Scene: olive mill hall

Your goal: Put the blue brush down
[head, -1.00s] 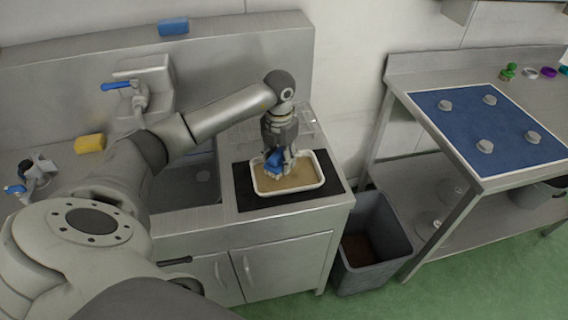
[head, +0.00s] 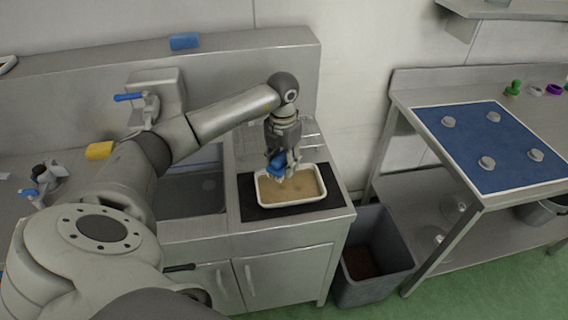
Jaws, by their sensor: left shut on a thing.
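My left gripper (head: 283,162) comes down from above the sink counter and is shut on the blue brush (head: 277,165). The brush is held over the left part of a white-rimmed tray (head: 323,192) with a tan bottom. Whether the brush touches the tray's bottom I cannot tell. The tray rests on a black mat (head: 300,210) on the steel counter right of the sink. The gripper's fingers partly hide the brush. My right gripper is not in view.
The sink basin (head: 195,195) and a tap with a blue lever (head: 128,97) are to the left. A yellow sponge (head: 100,150) lies left of the tap, and a blue block (head: 184,41) sits on the ledge. A grey bin (head: 375,285) stands between the counter and a table with a blue mat (head: 485,165).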

